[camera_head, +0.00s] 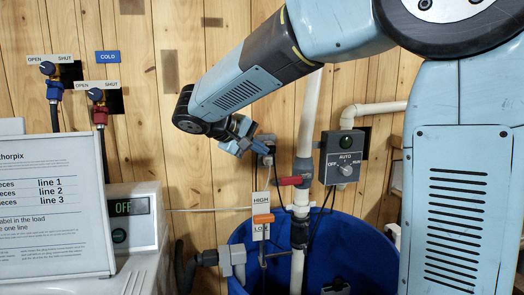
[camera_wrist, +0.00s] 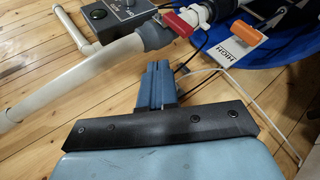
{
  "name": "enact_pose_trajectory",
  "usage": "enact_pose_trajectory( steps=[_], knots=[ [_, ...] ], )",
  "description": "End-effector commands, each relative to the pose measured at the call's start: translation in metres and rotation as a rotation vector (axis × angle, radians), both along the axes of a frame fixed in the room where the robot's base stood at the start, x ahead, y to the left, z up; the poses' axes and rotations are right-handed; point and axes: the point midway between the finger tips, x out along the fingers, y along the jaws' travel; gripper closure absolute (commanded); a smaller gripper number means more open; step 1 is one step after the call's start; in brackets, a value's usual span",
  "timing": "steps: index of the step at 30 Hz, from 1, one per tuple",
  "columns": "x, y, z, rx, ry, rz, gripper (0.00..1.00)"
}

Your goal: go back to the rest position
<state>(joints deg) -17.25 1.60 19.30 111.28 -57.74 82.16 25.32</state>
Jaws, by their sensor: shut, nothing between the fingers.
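My arm reaches in from the upper right in the head view. My gripper (camera_head: 252,146) is at its end, in front of the plank wall and a little above the blue tub (camera_head: 352,240). In the wrist view my gripper (camera_wrist: 158,66) shows its two blue fingers together, with nothing between them. The red valve handle (camera_head: 290,181) on the white pipe is below and right of my gripper, apart from it as far as I can tell. The orange slider (camera_head: 263,218) on the HIGH/LOW plate is below my gripper.
A grey switch box (camera_head: 342,158) marked OFF, AUTO and RUN is right of the pipe. A white appliance with an OFF display (camera_head: 131,207) and a printed sign (camera_head: 52,205) stand at left. Two hose taps (camera_head: 97,95) are on the wall. Bare wall lies left of my gripper.

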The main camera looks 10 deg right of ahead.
Motion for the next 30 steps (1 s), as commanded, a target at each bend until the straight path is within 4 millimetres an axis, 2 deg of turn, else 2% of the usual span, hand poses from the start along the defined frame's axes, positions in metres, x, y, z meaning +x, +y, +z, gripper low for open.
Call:
enact_pose_trajectory(
  steps=[5,8,11,18,24,30],
  knots=[
    [-0.002,-0.004,0.0,0.007,0.003,-0.005,1.0],
    [-0.013,-0.018,0.0,0.037,0.017,-0.022,1.0],
    [-0.033,-0.039,-0.003,0.096,0.04,-0.049,1.0],
    [-0.096,-0.09,-0.019,0.309,0.083,-0.118,1.0],
    [-0.147,-0.117,-0.036,0.509,0.071,-0.16,1.0],
    [-0.193,-0.131,-0.053,0.718,0.013,-0.188,1.0]
  ],
)
